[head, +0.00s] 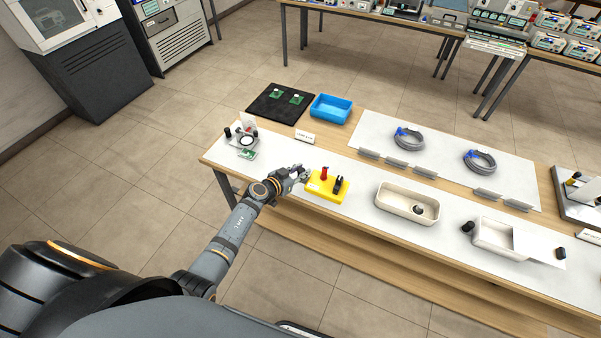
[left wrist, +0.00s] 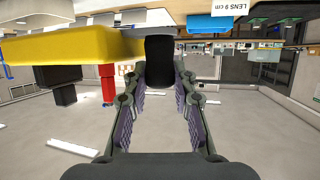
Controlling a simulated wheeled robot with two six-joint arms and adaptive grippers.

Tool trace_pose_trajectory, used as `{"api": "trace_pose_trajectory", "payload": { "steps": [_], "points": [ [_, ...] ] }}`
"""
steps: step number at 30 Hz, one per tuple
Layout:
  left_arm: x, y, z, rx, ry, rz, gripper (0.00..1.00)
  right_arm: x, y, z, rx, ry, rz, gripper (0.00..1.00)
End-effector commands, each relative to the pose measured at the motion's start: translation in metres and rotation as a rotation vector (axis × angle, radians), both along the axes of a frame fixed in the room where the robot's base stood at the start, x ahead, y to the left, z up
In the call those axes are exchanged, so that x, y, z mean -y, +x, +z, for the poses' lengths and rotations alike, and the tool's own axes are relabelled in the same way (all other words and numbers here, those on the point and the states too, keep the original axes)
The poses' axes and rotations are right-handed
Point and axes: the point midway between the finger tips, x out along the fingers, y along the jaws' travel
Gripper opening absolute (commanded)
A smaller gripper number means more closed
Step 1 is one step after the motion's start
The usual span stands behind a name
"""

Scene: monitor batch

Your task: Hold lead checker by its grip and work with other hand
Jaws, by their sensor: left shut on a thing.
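The lead checker (head: 325,189) is a yellow block with a red post and a black post on top, near the front edge of the bench. In the left wrist view, which appears upside down, its yellow body (left wrist: 65,47) fills the upper left. Its black grip (left wrist: 159,62) sits between the fingers of my left gripper (left wrist: 166,88). In the head view my left gripper (head: 304,174) reaches the checker's left end, shut on the grip. I cannot tell whether the checker is lifted off the bench. My right gripper is not in view.
Right of the checker stand a cream tray (head: 388,204) with a dark round piece and a white box (head: 488,242). Behind lie two coiled grey cables (head: 409,146) (head: 488,168), a blue bin (head: 345,104) and a black mat (head: 265,107). A lens stand (head: 246,134) is at the left end.

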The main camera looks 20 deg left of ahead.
Motion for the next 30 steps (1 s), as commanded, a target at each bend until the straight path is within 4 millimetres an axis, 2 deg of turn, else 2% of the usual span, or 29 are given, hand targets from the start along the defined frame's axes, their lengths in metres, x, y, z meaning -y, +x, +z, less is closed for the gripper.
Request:
{"api": "trace_pose_trajectory", "payload": {
  "steps": [16, 30],
  "points": [
    [-0.002, 0.053, 0.001, 0.003, -0.002, 0.0, 0.0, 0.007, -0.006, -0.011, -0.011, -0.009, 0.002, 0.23],
    [-0.004, 0.097, 0.0, 0.005, -0.001, 0.001, 0.0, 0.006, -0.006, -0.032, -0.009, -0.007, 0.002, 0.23]
  ]
}}
